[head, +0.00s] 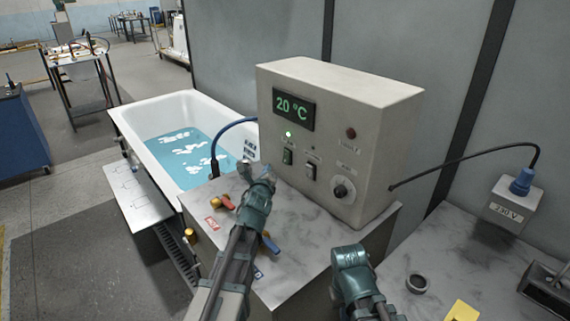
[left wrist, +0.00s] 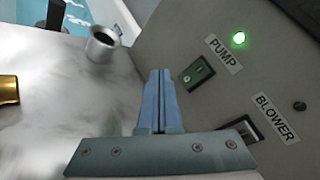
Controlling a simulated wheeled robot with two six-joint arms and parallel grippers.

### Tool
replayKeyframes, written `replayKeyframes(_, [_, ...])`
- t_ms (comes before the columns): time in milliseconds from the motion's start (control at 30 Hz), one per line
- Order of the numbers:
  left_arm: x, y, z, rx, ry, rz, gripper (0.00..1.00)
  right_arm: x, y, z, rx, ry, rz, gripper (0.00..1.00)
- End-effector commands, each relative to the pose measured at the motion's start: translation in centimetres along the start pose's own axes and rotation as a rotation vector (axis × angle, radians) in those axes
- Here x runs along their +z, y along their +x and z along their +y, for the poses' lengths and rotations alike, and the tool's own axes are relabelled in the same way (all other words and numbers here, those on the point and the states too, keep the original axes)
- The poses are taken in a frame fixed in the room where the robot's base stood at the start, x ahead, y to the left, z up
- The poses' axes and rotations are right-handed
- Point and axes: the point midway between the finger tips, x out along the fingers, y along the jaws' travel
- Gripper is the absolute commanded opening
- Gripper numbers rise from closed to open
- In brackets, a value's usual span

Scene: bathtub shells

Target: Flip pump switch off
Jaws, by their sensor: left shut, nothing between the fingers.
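The pump switch (head: 287,156) is a dark rocker on the front of the beige control box (head: 385,105), under a lit green lamp (head: 288,134). In the left wrist view the switch (left wrist: 197,73) sits below the PUMP label (left wrist: 222,54), just right of my fingertips. My left gripper (head: 250,170) is shut and empty, in front of the box's left part and apart from the switch as far as I can tell. It also shows in the left wrist view (left wrist: 160,75). My right gripper (head: 351,256) is low at the marble top; its fingers are hidden.
The blower switch (head: 311,172) is right of the pump switch, with a dial (head: 343,190) further right. The display (head: 293,108) reads 20 °C. A bathtub (head: 170,115) with water stands behind left. Valves with red and blue handles lie near my left arm.

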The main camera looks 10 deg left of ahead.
Motion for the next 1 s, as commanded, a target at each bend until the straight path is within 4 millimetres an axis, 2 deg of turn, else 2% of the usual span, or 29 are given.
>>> replayKeyframes(100, [-0.9, 1.4, -0.8, -0.001, 0.001, 0.001, 0.0, 0.0, 0.3, 0.0, 0.0, 0.0, 0.0, 0.0])
replayKeyframes(400, [-2.2, 3.0, -2.1, 0.0, 0.0, 0.0, 0.0, 0.0, 0.6, -0.1, 0.0, 0.0, 0.0, 0.0])
replayKeyframes(1000, [-2.4, 3.3, -2.4, 0.0, 0.0, 0.0, 0.0, 0.0, 0.7, -0.1, 0.0, 0.0, 0.0, 0.0])
